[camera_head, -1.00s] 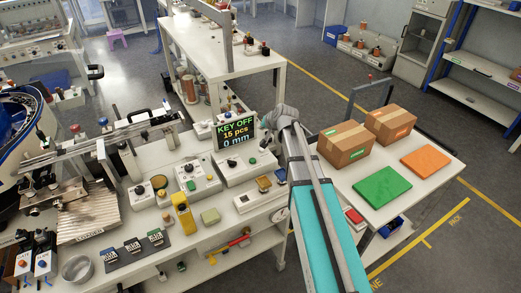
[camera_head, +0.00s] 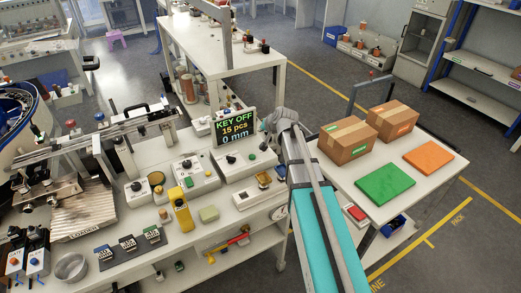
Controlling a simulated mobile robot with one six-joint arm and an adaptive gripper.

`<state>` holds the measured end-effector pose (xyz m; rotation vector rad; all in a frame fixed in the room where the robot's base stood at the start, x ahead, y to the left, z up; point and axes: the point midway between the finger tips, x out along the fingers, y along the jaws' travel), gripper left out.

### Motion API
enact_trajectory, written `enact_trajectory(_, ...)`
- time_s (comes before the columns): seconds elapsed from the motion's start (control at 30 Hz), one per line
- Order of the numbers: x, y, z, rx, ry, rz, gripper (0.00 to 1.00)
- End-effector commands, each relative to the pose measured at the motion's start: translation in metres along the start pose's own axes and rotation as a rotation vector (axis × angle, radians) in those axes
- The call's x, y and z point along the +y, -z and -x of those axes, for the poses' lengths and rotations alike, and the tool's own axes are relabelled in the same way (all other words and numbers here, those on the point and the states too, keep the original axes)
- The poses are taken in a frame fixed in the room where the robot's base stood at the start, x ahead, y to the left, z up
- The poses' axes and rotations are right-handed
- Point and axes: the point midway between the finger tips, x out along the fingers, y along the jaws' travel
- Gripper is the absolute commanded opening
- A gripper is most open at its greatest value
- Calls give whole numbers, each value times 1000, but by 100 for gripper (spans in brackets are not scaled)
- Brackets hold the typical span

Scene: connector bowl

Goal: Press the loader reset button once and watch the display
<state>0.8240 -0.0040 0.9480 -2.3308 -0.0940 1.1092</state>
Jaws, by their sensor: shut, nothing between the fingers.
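The display (camera_head: 236,130) stands at the back of the white workbench and reads "KEY OFF", "15 pcs", "0 mm". The loader (camera_head: 84,214), a ribbed metal tray unit with "LOADER" on its front edge, is at the bench's left. Several control boxes are on the bench; one (camera_head: 194,177) has a green button and small knobs, and another (camera_head: 247,163) sits below the display. Their labels are too small to read, so I cannot tell which button is the loader reset. My teal arm rises from the bottom right of centre to a grey joint beside the display; my gripper fingers do not show.
A yellow handheld device (camera_head: 180,209) stands near the bench's front, beside a dark mat (camera_head: 125,265) with labelled items. A metal bowl (camera_head: 71,267) is at front left. A side table at right holds cardboard boxes (camera_head: 347,140), a green sheet (camera_head: 385,185) and an orange sheet (camera_head: 428,157).

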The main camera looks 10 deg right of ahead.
Motion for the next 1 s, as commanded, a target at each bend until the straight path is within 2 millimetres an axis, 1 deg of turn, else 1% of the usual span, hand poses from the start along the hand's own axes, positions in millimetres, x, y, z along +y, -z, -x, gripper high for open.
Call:
enact_trajectory(0.03,4,-5,-6,0,0,0,0)
enact_trajectory(0.5,22,-23,-31,0,0,0,0)
enact_trajectory(0.7,25,-26,-36,0,0,1,0)
enact_trajectory(1.0,26,-27,-36,0,0,1,0)
